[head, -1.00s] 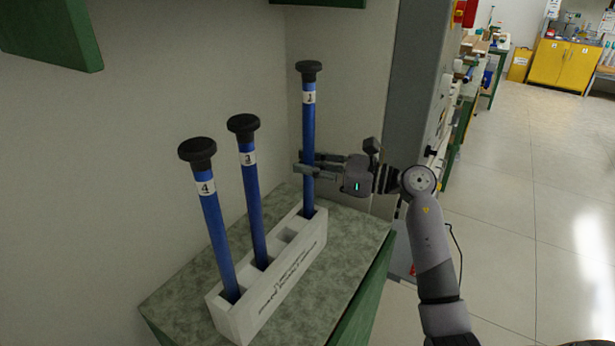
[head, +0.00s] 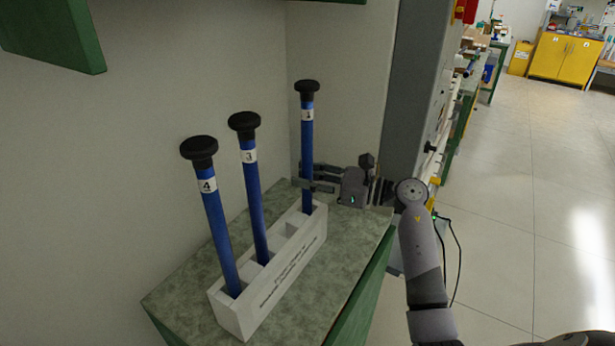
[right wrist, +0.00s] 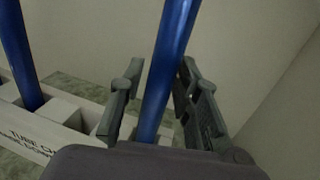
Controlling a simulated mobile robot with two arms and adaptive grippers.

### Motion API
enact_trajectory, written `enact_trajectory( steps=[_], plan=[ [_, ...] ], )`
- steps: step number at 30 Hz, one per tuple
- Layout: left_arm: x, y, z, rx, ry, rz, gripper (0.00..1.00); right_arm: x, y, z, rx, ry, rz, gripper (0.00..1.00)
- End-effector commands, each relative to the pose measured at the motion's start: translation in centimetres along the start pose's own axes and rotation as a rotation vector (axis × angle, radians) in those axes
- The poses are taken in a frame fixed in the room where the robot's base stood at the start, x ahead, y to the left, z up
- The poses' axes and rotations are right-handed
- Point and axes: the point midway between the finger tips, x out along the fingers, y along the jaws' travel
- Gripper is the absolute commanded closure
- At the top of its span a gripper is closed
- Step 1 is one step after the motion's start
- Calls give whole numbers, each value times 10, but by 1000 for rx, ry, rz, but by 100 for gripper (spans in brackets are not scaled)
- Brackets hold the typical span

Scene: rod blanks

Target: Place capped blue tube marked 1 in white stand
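The capped blue tube marked 1 (head: 307,140) stands upright in the far end of the white stand (head: 275,285). Its lower end is hidden inside the stand. My right gripper (head: 311,180) is open, with a finger on each side of the lower part of this tube. In the right wrist view the tube (right wrist: 166,75) passes between the spread fingers (right wrist: 160,100), with a gap at the left finger. My left gripper is out of view.
Capped blue tubes marked 3 (head: 252,195) and 4 (head: 215,225) stand in the same stand, with an empty slot between tubes 3 and 1. The stand sits on a green-grey tabletop (head: 190,300) by the wall. A grey cabinet (head: 415,90) rises behind my right arm.

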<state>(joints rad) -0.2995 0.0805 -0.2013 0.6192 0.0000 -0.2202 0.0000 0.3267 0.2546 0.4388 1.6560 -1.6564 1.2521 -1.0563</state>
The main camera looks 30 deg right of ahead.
Motion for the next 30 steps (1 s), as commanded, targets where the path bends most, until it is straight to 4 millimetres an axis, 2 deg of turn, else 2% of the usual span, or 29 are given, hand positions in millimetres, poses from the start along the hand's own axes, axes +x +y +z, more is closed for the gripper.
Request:
enact_trajectory(
  steps=[3, 14, 17, 27, 30],
  plan=[
    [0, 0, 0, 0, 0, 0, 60, 0, 0, 0, 0, 0, 0, 61],
    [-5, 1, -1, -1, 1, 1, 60, 0, 0, 4, 1, -1, 0, 61],
    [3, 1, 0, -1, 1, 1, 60, -13, -1, -1, -1, 3, -2, 61],
    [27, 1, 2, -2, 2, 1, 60, -85, 0, -2, -2, 5, -2, 61],
    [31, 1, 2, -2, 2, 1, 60, -101, 0, -1, -1, 4, -1, 61]
  ],
)
